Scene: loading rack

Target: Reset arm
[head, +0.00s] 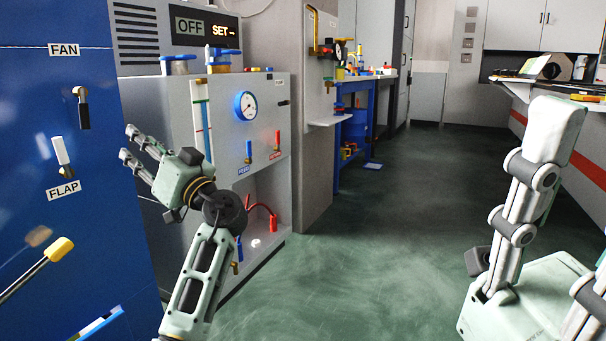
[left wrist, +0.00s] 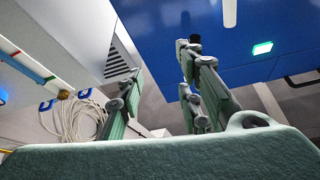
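My left gripper (head: 128,145) is raised in front of the grey machine in the head view, its fingers pointing up and left toward the blue panel. The two fingers stand apart with nothing between them, and it looks clear of the panel. In the left wrist view the fingers (left wrist: 160,85) also show spread wide, with a gap of grey and blue background between them. My right arm's pale links show at the right of the head view; its gripper cannot be made out.
A blue panel (head: 55,120) with FAN and FLAP levers is at the left. A grey machine (head: 265,150) with a gauge (head: 245,105) and a small shelf (head: 328,121) stand behind the left arm. A blue workbench (head: 360,110) is farther back. Green floor (head: 350,230) is open in the middle.

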